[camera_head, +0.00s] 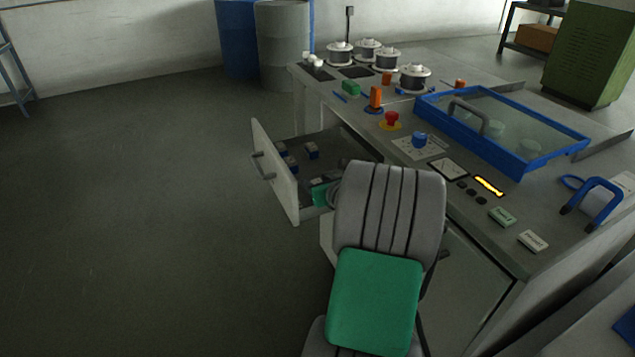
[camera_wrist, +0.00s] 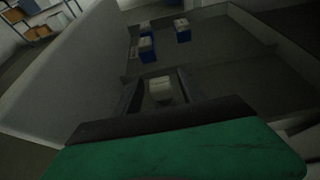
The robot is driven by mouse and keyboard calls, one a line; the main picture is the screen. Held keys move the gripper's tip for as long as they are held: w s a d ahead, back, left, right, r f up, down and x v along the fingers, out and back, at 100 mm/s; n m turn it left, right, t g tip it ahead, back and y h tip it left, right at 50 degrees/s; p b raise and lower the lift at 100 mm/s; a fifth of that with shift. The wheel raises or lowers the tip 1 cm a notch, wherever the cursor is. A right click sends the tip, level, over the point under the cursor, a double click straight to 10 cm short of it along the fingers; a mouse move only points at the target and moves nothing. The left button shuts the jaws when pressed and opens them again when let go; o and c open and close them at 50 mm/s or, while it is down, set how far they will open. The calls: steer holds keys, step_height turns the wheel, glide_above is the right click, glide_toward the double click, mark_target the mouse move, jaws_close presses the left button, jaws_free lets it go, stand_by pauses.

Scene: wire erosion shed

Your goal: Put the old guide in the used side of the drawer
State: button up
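The drawer (camera_head: 273,182) stands pulled out from the left side of the machine bench, and a low divider (camera_wrist: 190,62) crosses it. My gripper (camera_wrist: 161,84) reaches low into the near part of the drawer, in front of the divider. A small pale block (camera_wrist: 161,90), perhaps the old guide, sits between its fingers; whether they press on it is unclear. Beyond the divider stand three blue blocks with pale tops: one on the right (camera_wrist: 182,32), one nearer (camera_wrist: 146,50) and one behind it. Side labels are not readable. In the head view my arm hides part of the drawer.
The drawer's tall front panel (camera_wrist: 62,75) rises close on the left. The bench top holds a blue-framed glass cover (camera_head: 510,135), a red stop button (camera_head: 391,119), an orange block (camera_head: 376,97) and several round spools. The floor left of the drawer is clear.

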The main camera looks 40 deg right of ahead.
steer(key=shift+s+r, duration=0.3)
steer(key=shift+r, duration=0.05)
steer(key=p+v, duration=0.2)
steer(key=v, duration=0.9)
steer(key=shift+a, duration=0.25)
steer(key=shift+s+f, duration=0.1)
steer(key=shift+s, duration=0.05)
stand_by(0.3)
